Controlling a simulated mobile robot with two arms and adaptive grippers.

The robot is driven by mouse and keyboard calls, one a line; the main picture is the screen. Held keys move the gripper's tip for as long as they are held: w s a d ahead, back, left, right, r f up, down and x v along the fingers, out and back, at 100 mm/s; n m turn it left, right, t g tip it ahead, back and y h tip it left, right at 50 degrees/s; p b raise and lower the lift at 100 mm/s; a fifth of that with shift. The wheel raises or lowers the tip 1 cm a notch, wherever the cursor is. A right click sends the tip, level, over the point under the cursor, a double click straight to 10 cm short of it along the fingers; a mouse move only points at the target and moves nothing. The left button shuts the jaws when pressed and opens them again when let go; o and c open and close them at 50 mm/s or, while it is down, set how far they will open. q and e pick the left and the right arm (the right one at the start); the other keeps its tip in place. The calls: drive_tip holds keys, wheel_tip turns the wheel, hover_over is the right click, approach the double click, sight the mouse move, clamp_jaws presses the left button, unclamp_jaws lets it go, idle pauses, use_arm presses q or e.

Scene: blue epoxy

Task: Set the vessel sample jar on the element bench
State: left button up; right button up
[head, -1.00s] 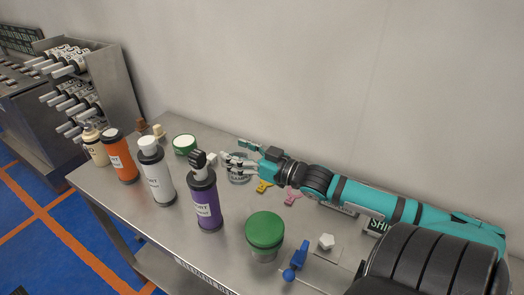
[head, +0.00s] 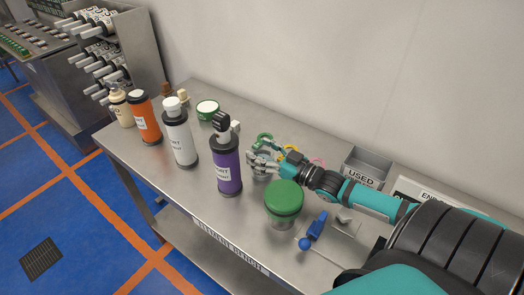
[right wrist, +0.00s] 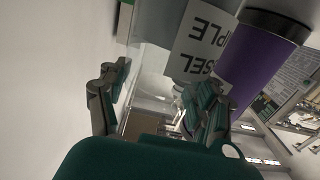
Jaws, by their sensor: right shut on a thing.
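The vessel sample jar (right wrist: 200,45) is a clear jar with a white label, upside down in the right wrist view, where "SEL" and "PLE" are readable. My right gripper (right wrist: 158,100) has a finger at either side of it and is shut on it. In the head view my right gripper (head: 262,162) is just right of the purple bottle (head: 228,172), and its fingers mostly hide the jar. I cannot tell whether the jar touches the bench. My left gripper is out of view.
White (head: 180,140) and orange (head: 146,120) bottles stand left of the purple one. A green-lidded jar (head: 285,197) stands close in front of my right gripper. A blue item (head: 314,230) and a "USED" bin (head: 366,168) are right. Bare bench shows along the front left.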

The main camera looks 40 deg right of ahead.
drive_tip(key=o, duration=1.4)
drive_tip(key=shift+c, duration=0.2)
drive_tip(key=shift+r, duration=0.15)
drive_tip(key=shift+s, duration=0.3)
drive_tip(key=shift+v, duration=3.5)
